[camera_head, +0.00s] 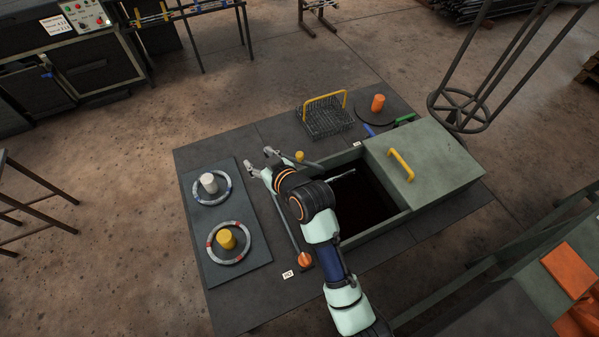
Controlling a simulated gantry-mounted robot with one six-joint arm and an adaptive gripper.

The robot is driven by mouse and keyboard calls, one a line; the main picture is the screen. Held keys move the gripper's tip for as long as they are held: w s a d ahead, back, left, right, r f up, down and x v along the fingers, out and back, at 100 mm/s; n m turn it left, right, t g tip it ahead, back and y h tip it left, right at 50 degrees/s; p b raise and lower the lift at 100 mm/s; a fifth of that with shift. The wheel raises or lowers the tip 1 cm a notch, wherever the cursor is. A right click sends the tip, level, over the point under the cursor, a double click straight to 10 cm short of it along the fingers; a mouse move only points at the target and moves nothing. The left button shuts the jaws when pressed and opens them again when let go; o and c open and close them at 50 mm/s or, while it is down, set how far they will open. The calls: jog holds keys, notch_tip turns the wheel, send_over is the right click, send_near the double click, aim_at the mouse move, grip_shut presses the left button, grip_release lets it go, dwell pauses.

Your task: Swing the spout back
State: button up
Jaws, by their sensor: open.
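A thin grey bar, which looks like the spout (341,177), reaches over the dark opening of the grey tank. Beside the tank's far left corner stands a small yellow knob (299,156), with a short grey piece running right from it; my arm partly hides this area, and I cannot tell whether the two join. My gripper (258,159) is open and empty, its fingers pointing to the far left, left of the yellow knob and apart from it. My arm crosses the tank's left side.
A lever with an orange knob (304,259) lies left of the tank (386,228). A panel (225,196) with two ringed pegs is at left. A wire basket (325,121) and an orange peg (378,103) stand behind. The lid (428,163) covers the tank's right part.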

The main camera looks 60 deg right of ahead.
aim_at(301, 155)
jog(key=s+d+f+m+g+h+b, duration=0.1)
jog(key=s+d+f+b, duration=0.3)
jog(key=d+f, duration=0.35)
jog(key=s+d+f+m+h+b, duration=0.2)
jog(key=s+d+f+b, duration=0.2)
jog(key=d+f, duration=0.4)
jog(key=b+x, duration=0.1)
jog(key=x, duration=0.1)
jog(key=b+x, duration=0.1)
jog(key=x, duration=0.2)
jog(key=a+f+b+x, duration=0.1)
jog(key=b+x, duration=0.1)
jog(key=shift+w+d+f, duration=0.1)
jog(key=shift+w, duration=0.45)
grip_shut()
